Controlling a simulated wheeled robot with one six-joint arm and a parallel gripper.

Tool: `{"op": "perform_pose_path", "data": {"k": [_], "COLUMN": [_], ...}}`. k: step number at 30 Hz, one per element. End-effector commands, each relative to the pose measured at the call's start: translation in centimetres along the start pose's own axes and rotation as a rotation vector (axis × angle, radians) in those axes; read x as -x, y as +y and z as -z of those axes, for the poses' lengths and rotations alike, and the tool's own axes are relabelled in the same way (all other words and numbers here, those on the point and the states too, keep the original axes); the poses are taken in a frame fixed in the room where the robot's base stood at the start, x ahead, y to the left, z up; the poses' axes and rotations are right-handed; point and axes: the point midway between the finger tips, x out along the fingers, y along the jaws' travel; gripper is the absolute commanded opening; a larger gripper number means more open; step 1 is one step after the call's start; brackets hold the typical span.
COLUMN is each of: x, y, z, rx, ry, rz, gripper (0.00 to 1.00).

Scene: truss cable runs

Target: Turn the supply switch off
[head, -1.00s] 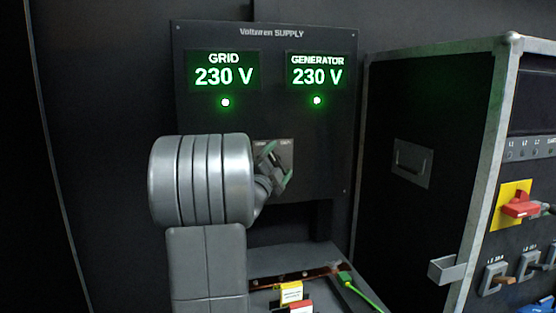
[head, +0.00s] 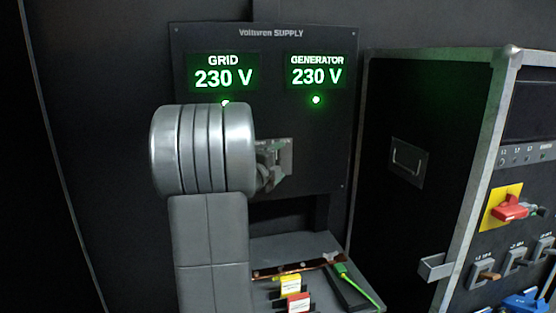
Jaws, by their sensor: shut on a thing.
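The supply panel (head: 265,42) is upright and black, with two lit green displays. The grid display (head: 224,74) and the generator display (head: 316,73) both read 230 V. Below them is the supply switch's grey plate (head: 286,153), partly covered by my arm. My gripper (head: 272,158) is at this plate, shut on the switch handle. The handle itself is hidden by my fingers and wrist, so its position cannot be read.
Below the panel, a grey shelf (head: 318,248) bears a copper bar, a green cable (head: 358,284) and yellow and red tagged blocks (head: 290,285). At right stands a black case (head: 408,110) with a red rotary switch (head: 509,208) on yellow and several levers.

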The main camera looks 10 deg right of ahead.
Motion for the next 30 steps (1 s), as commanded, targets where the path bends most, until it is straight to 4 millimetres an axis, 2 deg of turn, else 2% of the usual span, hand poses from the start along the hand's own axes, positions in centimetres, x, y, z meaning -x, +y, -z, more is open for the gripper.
{"op": "perform_pose_path", "data": {"k": [8, 9, 11, 12, 19, 22, 26, 30], "x": [0.0, 0.0, 0.0, 0.0, 0.1, 0.9, 3.1, 6.4], "y": [0.1, 0.1, 0.1, 0.1, 0.1, 0.1, 0.2, 0.2], "z": [0.0, 0.0, 0.0, 0.0, 0.0, 0.0, -0.1, -0.1], "rx": [0.001, 0.001, 0.001, 0.001, 0.001, 0.001, 0.000, 0.000], "ry": [0.000, 0.000, 0.000, 0.000, 0.000, 0.000, -0.003, -0.004], "rz": [-0.001, -0.001, -0.001, -0.001, 0.000, 0.000, 0.000, 0.001], "gripper": [0.59, 0.86, 0.97, 1.00, 1.00, 1.00, 1.00, 1.00]}}
